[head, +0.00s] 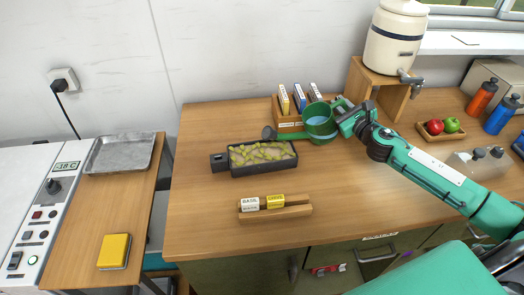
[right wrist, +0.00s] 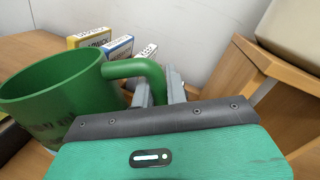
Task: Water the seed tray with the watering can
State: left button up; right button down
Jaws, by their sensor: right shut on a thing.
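The green watering can (head: 321,118) is tilted with blue water showing in its open top, and its dark spout head (head: 269,132) points left at the back right corner of the seed tray. The dark seed tray (head: 240,170) holds soil with yellow-green seedlings. My right gripper (head: 343,107) is shut on the can's handle; the handle also shows between its fingers in the right wrist view (right wrist: 150,75), beside the can's body (right wrist: 60,95). I cannot tell whether the can rests on the table, and no falling water is visible. My left gripper is not in view.
A wooden box of seed packets (head: 290,122) stands behind the can. A wooden label holder (head: 275,211) sits in front of the tray. A drink dispenser (head: 395,40) on a wooden stand (head: 372,85) and a fruit tray (head: 440,134) are right. The table's left side is clear.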

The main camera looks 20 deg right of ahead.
jog(key=shift+a+r, duration=0.2)
jog(key=shift+r, duration=0.1)
jog(key=shift+d+r, duration=0.1)
jog(key=shift+a+r+p, duration=0.25)
jog(key=shift+p, duration=0.15)
jog(key=shift+r+n, duration=0.1)
jog(key=shift+n, duration=0.2)
jog(key=shift+a+r+p, duration=0.2)
jog(key=shift+r+p, duration=0.05)
jog(key=shift+p, duration=0.05)
